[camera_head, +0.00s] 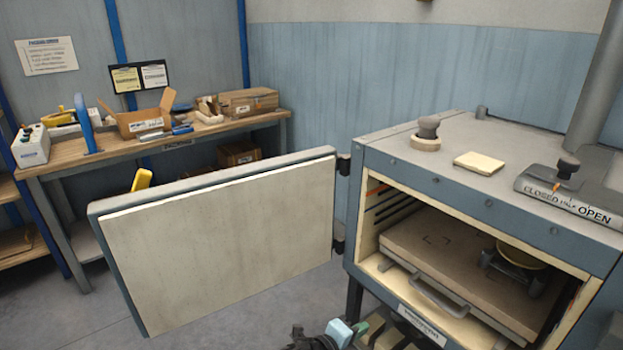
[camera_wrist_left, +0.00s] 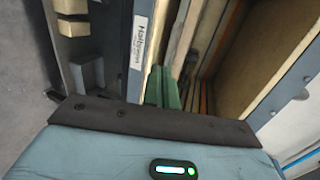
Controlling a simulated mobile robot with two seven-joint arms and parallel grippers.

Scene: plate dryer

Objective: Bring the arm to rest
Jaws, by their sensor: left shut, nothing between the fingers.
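My left gripper (camera_head: 362,328) shows at the bottom edge of the head view, low in front of the dryer (camera_head: 395,285). Its light blue body and green fingers are partly cut off by the frame. In the left wrist view the green fingers (camera_wrist_left: 162,88) are together and empty, near the dryer's front with its white label (camera_wrist_left: 140,45). They look apart from it, but the gap is hard to judge. My right gripper is not in view.
The dryer door (camera_head: 220,240) stands wide open to the left. A tray (camera_head: 450,262) with a handle and a round item (camera_head: 520,257) are inside. A vent control marked CLOSED and OPEN (camera_head: 565,190) is on top. A cluttered workbench (camera_head: 200,140) stands behind. Floor at lower left is free.

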